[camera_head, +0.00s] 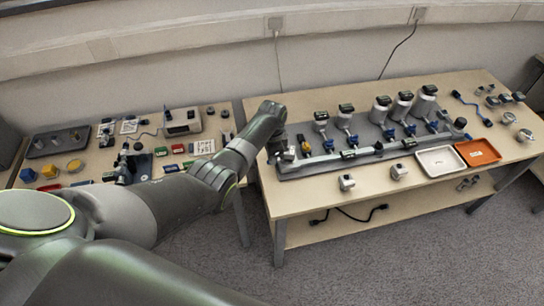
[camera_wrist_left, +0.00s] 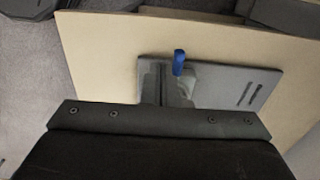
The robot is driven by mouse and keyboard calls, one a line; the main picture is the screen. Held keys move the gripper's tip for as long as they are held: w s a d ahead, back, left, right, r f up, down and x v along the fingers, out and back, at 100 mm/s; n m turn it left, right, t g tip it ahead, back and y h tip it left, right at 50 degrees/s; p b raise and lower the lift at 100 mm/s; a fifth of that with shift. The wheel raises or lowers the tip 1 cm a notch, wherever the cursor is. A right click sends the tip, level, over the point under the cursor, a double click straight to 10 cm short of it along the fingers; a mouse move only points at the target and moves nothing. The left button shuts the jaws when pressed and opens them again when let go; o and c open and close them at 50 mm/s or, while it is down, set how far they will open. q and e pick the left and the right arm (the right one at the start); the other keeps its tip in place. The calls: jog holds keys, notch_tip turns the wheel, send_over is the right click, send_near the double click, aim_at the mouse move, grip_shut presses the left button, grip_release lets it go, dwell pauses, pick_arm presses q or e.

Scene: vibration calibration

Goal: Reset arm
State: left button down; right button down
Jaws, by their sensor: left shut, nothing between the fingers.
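My left arm reaches from the lower left of the head view across the gap between the two tables. Its left gripper (camera_head: 284,151) points down over the left end of the grey fixture plate (camera_head: 292,171) on the right-hand table. The fingers are shut with nothing between them. In the left wrist view the dark gripper body fills the bottom, and the grey plate (camera_wrist_left: 225,84) shows beyond it. A blue part (camera_wrist_left: 179,62) stands near the shut fingers; contact cannot be told. My right gripper is in neither view.
The plate bears several silver cylinders (camera_head: 382,108) with blue fittings. A white tray (camera_head: 440,174) and an orange tray (camera_head: 478,164) lie at the table's front edge. Small silver parts (camera_head: 347,182) stand left of them. The left table (camera_head: 95,158) is crowded with small parts.

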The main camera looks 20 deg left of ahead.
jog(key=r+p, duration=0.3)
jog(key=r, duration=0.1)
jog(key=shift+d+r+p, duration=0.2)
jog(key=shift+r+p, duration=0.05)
jog(key=shift+p, duration=0.1)
